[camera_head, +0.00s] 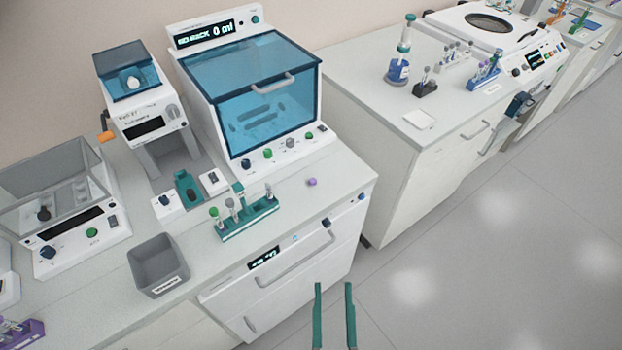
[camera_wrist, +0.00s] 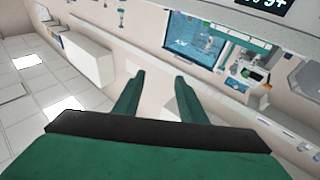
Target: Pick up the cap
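A small purple cap (camera_head: 312,182) lies on the white counter (camera_head: 335,172), in front of the machine with the blue glass door. It stands apart, to the right of the green tube rack (camera_head: 247,219). My gripper (camera_head: 335,286) shows at the bottom of the head view, its two green fingers apart with nothing between them. It is in front of the counter and away from the cap. In the wrist view the gripper (camera_wrist: 158,76) is also open and empty. I cannot make out the cap in the wrist view.
A grey bin (camera_head: 158,265) stands on the counter left of the rack. The blue-doored machine (camera_head: 262,100) stands behind the cap. A purple rack (camera_head: 22,334) is at the lower left. The counter around the cap is clear, and open floor (camera_head: 470,270) lies to the right.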

